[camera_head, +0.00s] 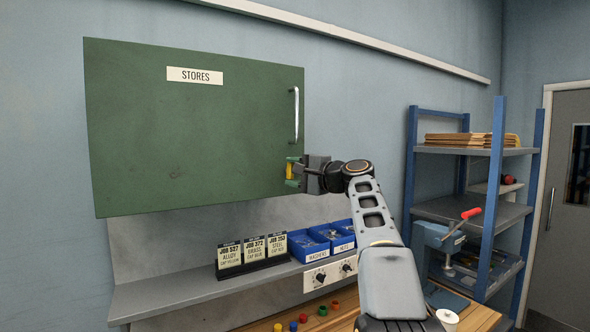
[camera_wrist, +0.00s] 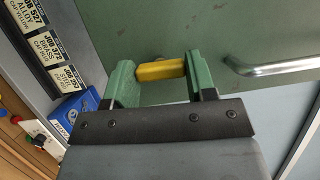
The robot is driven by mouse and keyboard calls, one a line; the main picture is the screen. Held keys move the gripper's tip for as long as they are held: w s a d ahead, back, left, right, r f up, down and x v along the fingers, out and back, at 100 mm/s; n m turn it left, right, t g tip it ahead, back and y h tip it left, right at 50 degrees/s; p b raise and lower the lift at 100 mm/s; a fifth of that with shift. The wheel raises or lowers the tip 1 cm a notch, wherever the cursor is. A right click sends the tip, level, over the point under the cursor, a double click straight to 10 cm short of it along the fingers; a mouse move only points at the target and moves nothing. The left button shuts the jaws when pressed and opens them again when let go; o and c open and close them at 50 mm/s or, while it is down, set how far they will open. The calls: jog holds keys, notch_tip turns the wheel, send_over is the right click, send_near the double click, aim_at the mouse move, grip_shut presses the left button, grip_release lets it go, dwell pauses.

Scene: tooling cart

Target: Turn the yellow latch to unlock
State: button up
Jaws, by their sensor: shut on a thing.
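The yellow latch (camera_head: 291,169) sits on the lower right of the green cabinet door (camera_head: 190,130), below the silver handle (camera_head: 296,114). In the head view it is mostly upright, partly hidden by my gripper (camera_head: 291,172). In the wrist view the yellow latch (camera_wrist: 160,70) spans between the two green fingers of my gripper (camera_wrist: 160,82). The gripper is shut on the latch, with a finger at each end of it. The door looks closed. The silver handle (camera_wrist: 275,68) also shows at the right of the wrist view.
Below the cabinet, a grey shelf (camera_head: 180,295) holds job cards (camera_head: 250,254) and blue bins (camera_head: 322,241). A knob panel (camera_head: 333,273) is under the bins. A blue-framed rack (camera_head: 487,212) stands to the right.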

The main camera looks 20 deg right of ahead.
jog(key=shift+n, duration=0.4)
dwell(0.3)
jog(key=o, duration=0.9)
jog(key=shift+o, duration=0.2)
jog(key=b+v, duration=0.3)
jog(key=v, duration=1)
jog(key=shift+s+d+r+b, duration=0.2)
jog(key=shift+s+b, duration=0.15)
